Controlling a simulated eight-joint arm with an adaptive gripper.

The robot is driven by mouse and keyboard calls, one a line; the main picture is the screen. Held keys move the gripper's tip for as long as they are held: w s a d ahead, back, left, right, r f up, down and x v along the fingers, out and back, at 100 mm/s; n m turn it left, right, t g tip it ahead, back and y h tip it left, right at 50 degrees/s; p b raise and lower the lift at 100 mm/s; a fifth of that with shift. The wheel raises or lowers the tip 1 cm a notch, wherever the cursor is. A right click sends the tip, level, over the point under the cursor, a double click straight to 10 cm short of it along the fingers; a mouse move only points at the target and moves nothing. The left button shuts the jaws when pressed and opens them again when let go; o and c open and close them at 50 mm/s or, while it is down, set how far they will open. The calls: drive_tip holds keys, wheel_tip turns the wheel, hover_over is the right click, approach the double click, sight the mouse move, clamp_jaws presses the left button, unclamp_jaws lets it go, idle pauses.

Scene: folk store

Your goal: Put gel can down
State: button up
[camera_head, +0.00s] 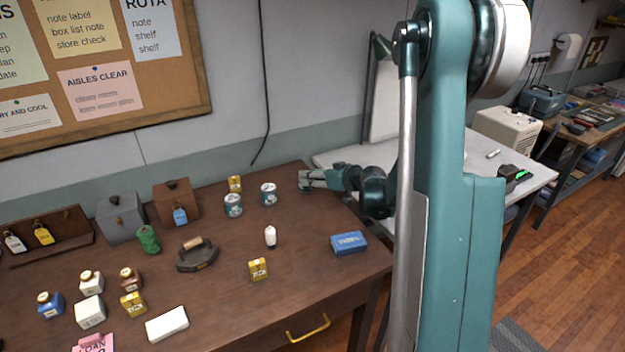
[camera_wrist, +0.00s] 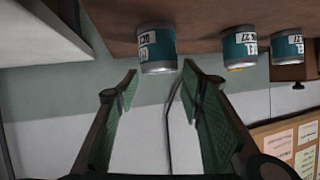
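My gripper (camera_head: 306,180) is low over the back right part of the brown table. In the wrist view its two green-padded fingers (camera_wrist: 160,80) are spread apart, with a clear gap between them. A teal-and-white gel can (camera_wrist: 157,47) with a silver rim shows just beyond the fingertips, in line with the gap, and seems to stand on the table; the wrist picture is upside down. Two like cans stand to the left, a nearer one (camera_head: 268,193) and a farther one (camera_head: 233,205).
A yellow tin (camera_head: 235,183) stands behind the two cans. Brown (camera_head: 176,202) and grey (camera_head: 121,217) boxes are at left. Bare tabletop lies between the bottle and my gripper.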

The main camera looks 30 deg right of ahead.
drive_tip(key=shift+s+a+r, duration=0.25)
drive_tip(key=shift+a+r, duration=0.25)
drive_tip(key=shift+a, duration=0.15)
drive_tip(key=s+a+r+g, duration=0.2)
drive_tip(key=s+a+r, duration=0.4)
drive_tip(key=s+a, duration=0.25)
drive_tip(key=s+a+r+g, duration=0.2)
drive_tip(key=s+a+r, duration=0.3)
drive_tip(key=s+a, duration=0.4)
drive_tip(key=s+a+h, duration=0.1)
drive_tip(key=s+a, duration=0.3)
drive_tip(key=s, duration=0.9)
drive_tip(key=s+a+m+g+h, duration=0.1)
drive_tip(key=s+a, duration=0.3)
drive_tip(key=s, duration=0.9)
drive_tip(key=shift+a+r+m+h, duration=0.15)
drive_tip(key=shift+r+m+h, duration=0.15)
drive_tip(key=shift+h, duration=0.5)
